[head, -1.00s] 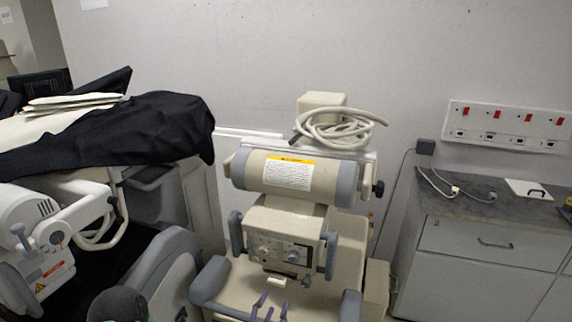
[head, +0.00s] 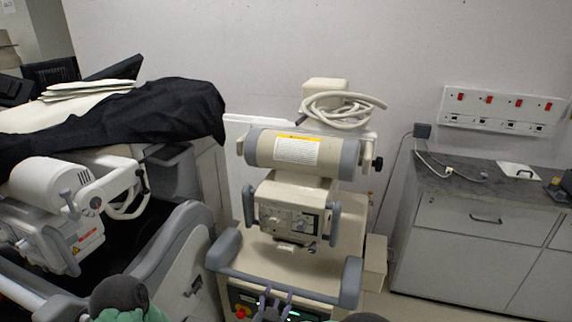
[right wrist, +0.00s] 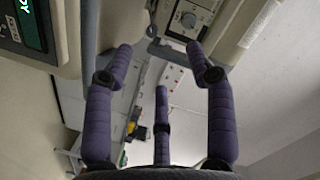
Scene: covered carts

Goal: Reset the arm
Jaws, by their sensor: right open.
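My right gripper (head: 277,298) shows at the bottom middle of the head view, with thin purple fingers in front of the beige machine's lower panel. In the right wrist view its three purple segmented fingers (right wrist: 159,52) are spread apart with nothing between them. The beige machine (head: 292,214), with a grey-ended cylinder and a knobbed control box, stands just beyond the gripper. I cannot tell whether the fingers touch it.
A cart under a black cover (head: 165,112) stands at the left, with white machine parts (head: 60,190) below. A grey handle bar (head: 285,285) crosses the beige machine's front. A grey drawer cabinet (head: 470,235) stands right. Some floor (head: 430,300) shows between machine and cabinet.

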